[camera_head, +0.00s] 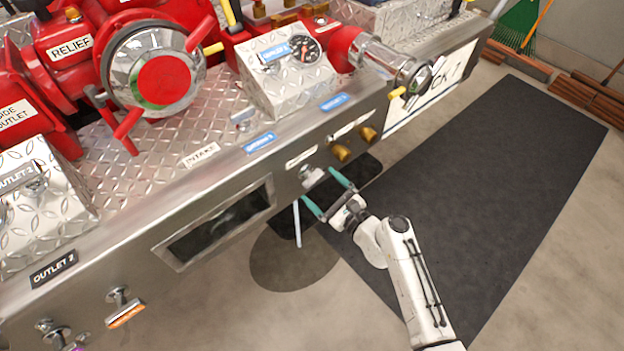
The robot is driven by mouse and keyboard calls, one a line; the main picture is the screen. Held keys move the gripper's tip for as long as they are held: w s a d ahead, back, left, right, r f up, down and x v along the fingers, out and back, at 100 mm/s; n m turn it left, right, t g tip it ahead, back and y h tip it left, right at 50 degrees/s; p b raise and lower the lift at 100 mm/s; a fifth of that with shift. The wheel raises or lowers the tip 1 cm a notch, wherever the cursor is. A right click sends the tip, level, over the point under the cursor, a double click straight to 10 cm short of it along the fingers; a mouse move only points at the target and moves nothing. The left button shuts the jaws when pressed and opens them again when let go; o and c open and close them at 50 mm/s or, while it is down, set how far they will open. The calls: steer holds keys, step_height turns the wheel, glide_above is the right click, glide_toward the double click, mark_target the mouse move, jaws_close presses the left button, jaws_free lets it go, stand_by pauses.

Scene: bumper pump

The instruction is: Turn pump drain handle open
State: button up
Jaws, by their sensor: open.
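My gripper (318,185) reaches the front face of the pump panel from the lower right, its two teal fingers spread apart. A small metal handle (311,175) sits on the panel face just ahead of the fingertips, under a small white label (302,157) too small to read. It could be the pump drain handle, but I cannot confirm this. The fingers lie on either side of the handle's lower end. I cannot tell whether either touches it. A thin pale rod (297,223) shows below the left finger.
The metal bumper panel (125,240) runs diagonally across the view. Two brass fittings (369,133) stick out right of the handle. A recessed dark opening (220,225) is on the left. Handles with coloured tags (125,315) protrude at lower left. A dark mat (490,190) covers clear floor.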

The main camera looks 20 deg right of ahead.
mark_target(316, 182)
steer(key=shift+x, duration=2.1)
steer(key=c, duration=1)
